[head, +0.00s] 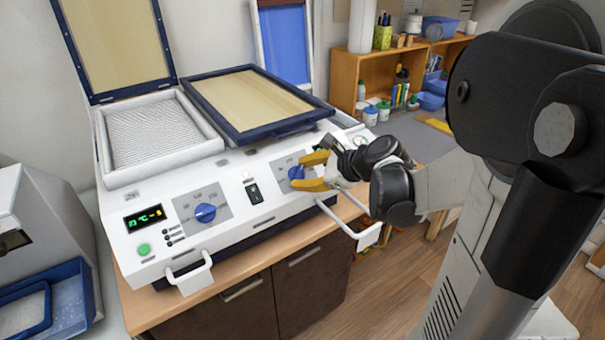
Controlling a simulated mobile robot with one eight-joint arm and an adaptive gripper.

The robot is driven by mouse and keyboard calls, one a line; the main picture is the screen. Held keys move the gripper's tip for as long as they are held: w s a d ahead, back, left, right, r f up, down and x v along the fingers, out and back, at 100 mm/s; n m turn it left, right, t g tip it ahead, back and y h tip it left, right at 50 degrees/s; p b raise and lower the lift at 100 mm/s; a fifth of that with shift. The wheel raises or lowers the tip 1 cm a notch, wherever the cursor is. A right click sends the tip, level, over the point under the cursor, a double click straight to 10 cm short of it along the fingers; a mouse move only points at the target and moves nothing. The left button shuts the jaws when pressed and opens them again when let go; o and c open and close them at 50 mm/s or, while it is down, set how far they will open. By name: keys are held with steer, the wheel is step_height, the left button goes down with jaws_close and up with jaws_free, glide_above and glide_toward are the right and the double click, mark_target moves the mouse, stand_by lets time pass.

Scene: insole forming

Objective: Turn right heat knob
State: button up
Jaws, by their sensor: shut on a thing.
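The white forming machine (240,215) stands on a wooden-topped cabinet, its control panel facing me. The right heat knob (296,172) is blue and sits on a grey dial plate right of a black switch. My gripper (312,172) reaches in from the right with its two yellow fingers above and below this knob, shut on it. The fingers and the wrist hide part of the knob and its dial markings. The left heat knob (205,213), also blue, is on its own grey plate, clear of my gripper.
A green button (144,249), lit display (145,218) and black switch (254,193) share the panel. White handles (190,274) stick out in front; one (366,235) is below my wrist. The left lid (115,45) is raised. Shelves with bottles (400,75) stand behind.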

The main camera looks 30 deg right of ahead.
steer(key=o, duration=1.2)
steer(key=v, duration=1.2)
steer(key=shift+a, duration=0.15)
